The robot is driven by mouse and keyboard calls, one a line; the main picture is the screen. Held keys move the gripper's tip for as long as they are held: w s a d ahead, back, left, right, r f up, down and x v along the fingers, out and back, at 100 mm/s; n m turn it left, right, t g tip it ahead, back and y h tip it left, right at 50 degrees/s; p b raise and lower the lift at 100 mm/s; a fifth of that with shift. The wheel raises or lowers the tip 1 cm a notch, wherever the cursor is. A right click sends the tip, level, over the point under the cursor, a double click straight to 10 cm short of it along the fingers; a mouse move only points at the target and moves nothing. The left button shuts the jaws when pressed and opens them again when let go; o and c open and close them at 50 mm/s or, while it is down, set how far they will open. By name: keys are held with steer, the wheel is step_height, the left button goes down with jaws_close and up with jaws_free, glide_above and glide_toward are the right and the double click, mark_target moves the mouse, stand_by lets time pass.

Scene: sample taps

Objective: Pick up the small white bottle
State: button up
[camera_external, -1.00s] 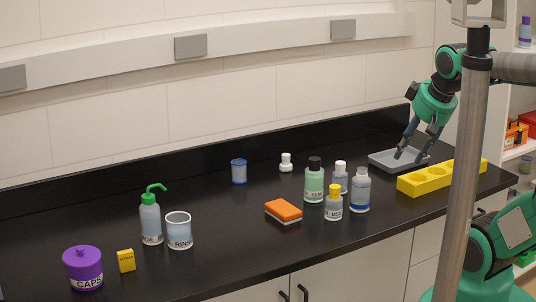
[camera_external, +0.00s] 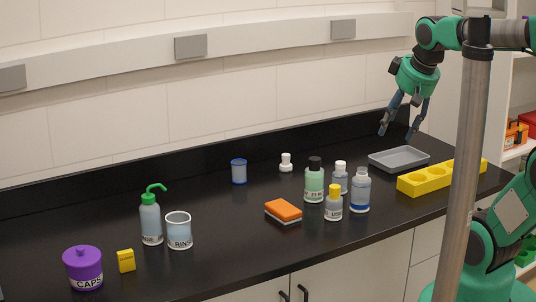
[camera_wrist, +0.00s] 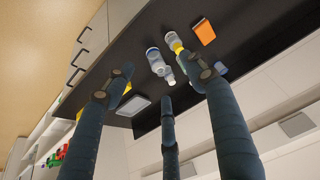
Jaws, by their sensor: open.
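The small white bottle (camera_external: 286,163) stands upright near the back of the black counter, right of the blue cup. My gripper (camera_external: 397,135) is open and empty, raised above the counter's back right and well to the right of this bottle. It points downward, with the grey tray below it. In the wrist view the spread fingers (camera_wrist: 158,78) hold nothing. I cannot make out the small white bottle there; a finger may hide it.
A green bottle (camera_external: 314,183), a blue-banded bottle (camera_external: 360,192), a white-capped bottle (camera_external: 340,180) and a yellow-capped bottle (camera_external: 333,206) cluster mid-counter. The grey tray (camera_external: 399,168) and yellow rack (camera_external: 424,182) are right. An orange sponge (camera_external: 284,209) lies in front.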

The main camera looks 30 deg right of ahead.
steer(key=w+r+g+p, duration=0.1)
steer(key=w+r+p, duration=0.4)
steer(key=w, duration=1.1)
steer(key=n+g+p, duration=0.3)
steer(key=g+p, duration=0.1)
steer(key=p, duration=0.8)
glide_above(286, 154)
step_height(286, 154, down, 23)
steer(key=shift+a+r, duration=0.15)
steer(key=shift+f, duration=4.3)
steer(key=shift+f, duration=2.55)
